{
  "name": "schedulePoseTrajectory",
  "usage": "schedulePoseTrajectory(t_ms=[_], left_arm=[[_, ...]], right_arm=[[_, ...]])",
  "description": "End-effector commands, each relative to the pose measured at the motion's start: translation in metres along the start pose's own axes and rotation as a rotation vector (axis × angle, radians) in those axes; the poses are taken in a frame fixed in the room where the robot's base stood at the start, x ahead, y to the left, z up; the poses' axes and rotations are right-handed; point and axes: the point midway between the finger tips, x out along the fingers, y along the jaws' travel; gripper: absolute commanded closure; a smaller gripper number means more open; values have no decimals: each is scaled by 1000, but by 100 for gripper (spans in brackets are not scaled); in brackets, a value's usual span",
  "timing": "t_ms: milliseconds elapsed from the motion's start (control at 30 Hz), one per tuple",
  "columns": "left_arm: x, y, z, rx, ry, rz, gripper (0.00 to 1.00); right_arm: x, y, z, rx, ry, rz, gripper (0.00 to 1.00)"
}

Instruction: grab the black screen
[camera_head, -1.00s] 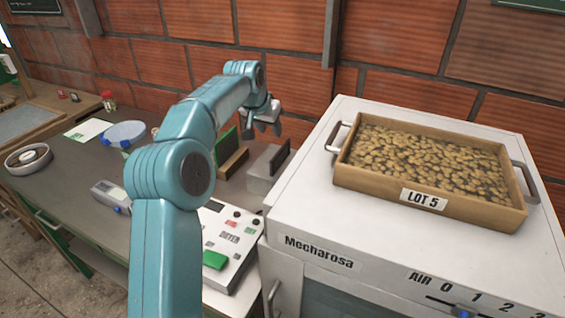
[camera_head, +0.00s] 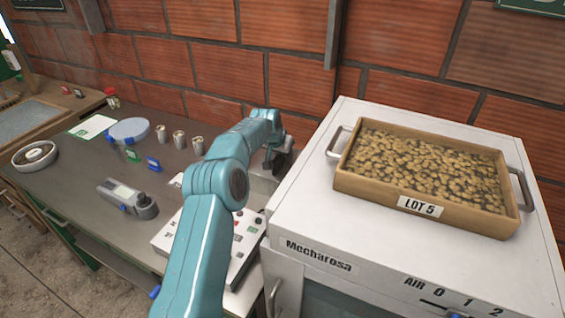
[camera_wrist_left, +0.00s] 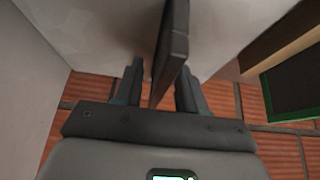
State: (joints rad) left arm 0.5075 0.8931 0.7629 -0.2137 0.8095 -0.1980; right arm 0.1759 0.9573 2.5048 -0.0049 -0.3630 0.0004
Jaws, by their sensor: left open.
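The black screen (camera_wrist_left: 174,40) is a thin dark upright panel in the left wrist view. It stands on a pale grey block, part of which shows in the head view (camera_head: 258,180). My left gripper (camera_wrist_left: 160,70) is open, with one finger on each side of the panel's near end. The fingers do not visibly close on it. In the head view my left gripper (camera_head: 277,150) is over the block beside the white machine, and it and my arm largely hide the screen. My right gripper is not in view.
A green-edged dark panel (camera_wrist_left: 292,85) with a wooden base stands close by in the wrist view. The white machine (camera_head: 310,205) rises right of the gripper, with a wooden tray of beans (camera_head: 425,170) on top. A control box (camera_head: 245,240) lies below my arm.

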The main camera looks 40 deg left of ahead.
Motion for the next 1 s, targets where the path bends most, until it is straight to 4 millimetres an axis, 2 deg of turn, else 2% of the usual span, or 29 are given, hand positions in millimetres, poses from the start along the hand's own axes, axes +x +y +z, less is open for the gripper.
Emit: schedulePoseTrajectory(t_ms=[967,1000], left_arm=[[6,0,2,0,1,0,60],[6,0,2,0,1,0,66]], right_arm=[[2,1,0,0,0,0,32],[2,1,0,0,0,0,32]])
